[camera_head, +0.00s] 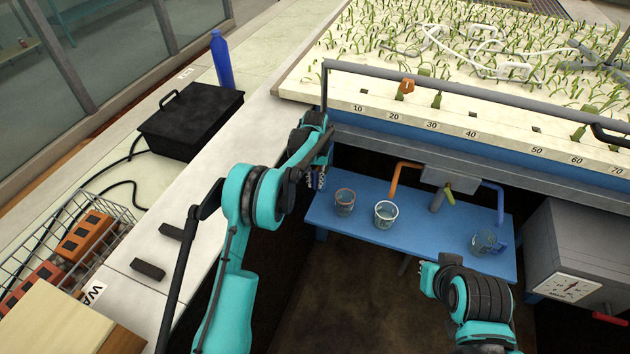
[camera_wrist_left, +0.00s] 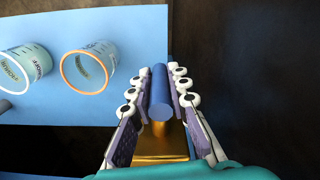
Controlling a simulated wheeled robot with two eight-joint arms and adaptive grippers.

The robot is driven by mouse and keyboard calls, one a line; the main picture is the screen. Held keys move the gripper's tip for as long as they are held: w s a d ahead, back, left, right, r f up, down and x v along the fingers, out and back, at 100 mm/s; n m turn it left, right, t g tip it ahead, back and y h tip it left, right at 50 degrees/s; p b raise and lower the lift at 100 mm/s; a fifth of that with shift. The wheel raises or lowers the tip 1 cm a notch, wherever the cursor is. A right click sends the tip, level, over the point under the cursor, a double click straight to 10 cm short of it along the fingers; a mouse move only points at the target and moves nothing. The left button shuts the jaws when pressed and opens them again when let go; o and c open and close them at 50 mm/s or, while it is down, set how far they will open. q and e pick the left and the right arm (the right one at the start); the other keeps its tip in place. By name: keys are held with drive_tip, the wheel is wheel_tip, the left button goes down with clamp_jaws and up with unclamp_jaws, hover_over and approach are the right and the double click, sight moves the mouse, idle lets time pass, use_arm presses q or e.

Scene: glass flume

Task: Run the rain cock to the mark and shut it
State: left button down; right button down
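My left gripper (camera_head: 318,180) is at the left end of the blue shelf, below the planted bed's front edge. In the left wrist view, its two fingers (camera_wrist_left: 160,88) close around a blue cylindrical handle (camera_wrist_left: 160,105) above a brass body (camera_wrist_left: 160,145); that may be the rain cock. The handle is hidden in the head view. An orange-rimmed beaker (camera_head: 344,201) stands on the shelf just right of this gripper, and also shows in the left wrist view (camera_wrist_left: 90,68). My right gripper (camera_head: 429,277) is in front of the shelf; its fingers are too unclear to judge.
An orange pipe (camera_head: 396,175), a yellow-green handle (camera_head: 449,195) and a blue pipe (camera_head: 496,200) hang above. A grey box with a dial (camera_head: 570,288) is at right.

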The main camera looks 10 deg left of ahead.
use_arm(q)
drive_tip(key=shift+h, duration=0.6)
drive_tip(key=shift+s+d+g+h+p, duration=0.1)
drive_tip(key=shift+d+g+h+p, duration=0.25)
drive_tip(key=shift+h, duration=0.45)
drive_tip(key=c, duration=1.4)
unclamp_jaws()
drive_tip(key=shift+c, duration=0.2)
drive_tip(key=shift+r, duration=0.1)
wheel_tip(320, 180, up, 10)
drive_tip(key=shift+f, duration=0.1)
